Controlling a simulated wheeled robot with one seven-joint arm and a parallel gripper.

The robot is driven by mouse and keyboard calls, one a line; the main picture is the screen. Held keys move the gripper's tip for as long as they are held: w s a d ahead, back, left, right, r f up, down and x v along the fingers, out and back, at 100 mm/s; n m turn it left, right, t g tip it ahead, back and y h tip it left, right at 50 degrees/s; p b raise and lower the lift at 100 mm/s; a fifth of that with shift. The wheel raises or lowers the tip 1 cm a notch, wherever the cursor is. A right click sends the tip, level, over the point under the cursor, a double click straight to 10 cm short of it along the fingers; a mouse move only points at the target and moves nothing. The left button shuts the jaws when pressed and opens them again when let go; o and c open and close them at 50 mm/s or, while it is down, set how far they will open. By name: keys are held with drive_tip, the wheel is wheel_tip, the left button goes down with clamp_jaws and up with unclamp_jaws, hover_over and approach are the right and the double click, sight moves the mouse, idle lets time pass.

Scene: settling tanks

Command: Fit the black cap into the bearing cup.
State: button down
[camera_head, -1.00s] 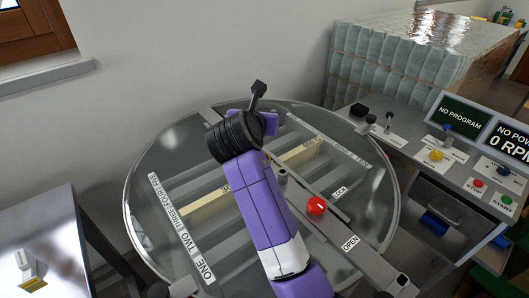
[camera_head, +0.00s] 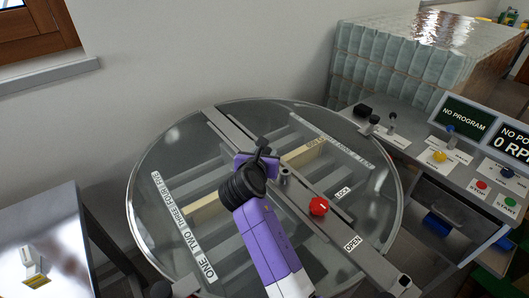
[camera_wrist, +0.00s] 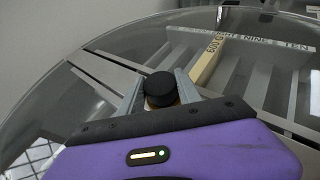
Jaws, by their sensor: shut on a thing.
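The black cap (camera_wrist: 160,88) is a short round disc in the wrist view, gripped between the two grey fingers of my gripper (camera_wrist: 160,93). Something tan shows just below it. In the head view my purple gripper (camera_head: 258,163) hangs over the round tank's middle, and its fingers and the cap cannot be made out. A small upright grey cylinder (camera_head: 285,178) stands on the central bar just right of my gripper. It may be the bearing cup, but I cannot see its opening. No cup shows clearly in the wrist view.
The round glass-walled tank (camera_head: 140,216) holds labelled slats and a beige block (camera_head: 305,152). A red knob (camera_head: 319,206) sits on the bar near the LOCK and OPEN labels. A control console (camera_head: 440,170) stands at right, a grey table (camera_head: 40,225) at left.

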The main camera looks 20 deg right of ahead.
drive_tip(key=shift+f, duration=0.2)
drive_tip(key=c, duration=0.8)
unclamp_jaws()
drive_tip(key=shift+c, duration=0.2)
drive_tip(key=shift+r, duration=0.15)
drive_tip(key=shift+s+a+r, duration=0.1)
drive_tip(key=shift+r, duration=0.05)
drive_tip(key=v, duration=1.1)
drive_tip(key=shift+s+a+r, duration=0.1)
drive_tip(key=shift+s+r, duration=0.05)
drive_tip(key=shift+s, duration=0.15)
